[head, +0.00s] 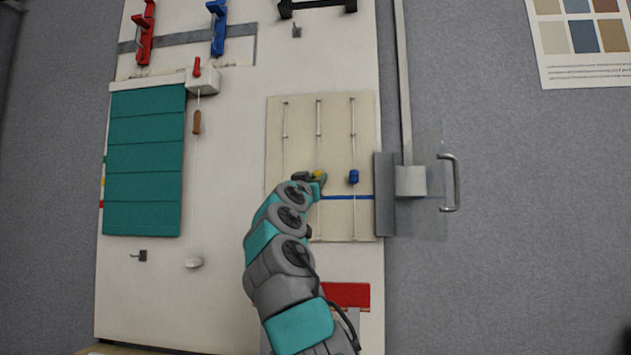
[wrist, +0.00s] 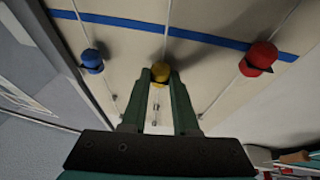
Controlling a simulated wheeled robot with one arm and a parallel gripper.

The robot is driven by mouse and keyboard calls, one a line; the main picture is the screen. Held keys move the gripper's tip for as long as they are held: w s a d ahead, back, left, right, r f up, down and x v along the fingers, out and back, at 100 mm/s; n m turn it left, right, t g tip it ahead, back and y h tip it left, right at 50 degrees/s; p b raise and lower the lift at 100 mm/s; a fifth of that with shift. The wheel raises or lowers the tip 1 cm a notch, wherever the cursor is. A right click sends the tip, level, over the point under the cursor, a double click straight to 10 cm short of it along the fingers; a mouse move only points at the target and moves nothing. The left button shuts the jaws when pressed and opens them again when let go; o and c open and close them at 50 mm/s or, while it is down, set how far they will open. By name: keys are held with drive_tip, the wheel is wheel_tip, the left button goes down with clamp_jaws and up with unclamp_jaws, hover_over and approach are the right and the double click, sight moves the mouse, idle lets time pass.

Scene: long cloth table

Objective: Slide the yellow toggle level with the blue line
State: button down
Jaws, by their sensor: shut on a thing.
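The yellow toggle (head: 317,174) sits on the middle cord of a beige panel (head: 335,120). In the head view it is a little above the blue line (head: 345,197). The wrist view shows the yellow toggle (wrist: 160,70) between the fingertips of my gripper (wrist: 160,80), apart from the blue line (wrist: 210,39). My gripper (head: 318,178) is shut on the toggle. In the head view, my gripper and arm cover part of the toggle and the left stretch of the line.
A blue toggle (head: 353,177) is on the right cord, also above the line. A red toggle (wrist: 258,58) is on the other side cord in the wrist view; my arm hides it in the head view. A grey sliding door piece (head: 384,195) borders the panel's right edge.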

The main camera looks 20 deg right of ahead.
wheel_tip(320, 180, down, 5)
drive_tip(key=b, duration=0.4)
drive_tip(key=c, duration=0.6)
unclamp_jaws()
drive_tip(key=shift+c, duration=0.2)
drive_tip(key=b+v, duration=0.4)
drive_tip(key=v, duration=0.3)
drive_tip(key=shift+s+a+f+b, duration=0.15)
drive_tip(key=shift+a+f+b, duration=0.1)
drive_tip(key=shift+b, duration=0.1)
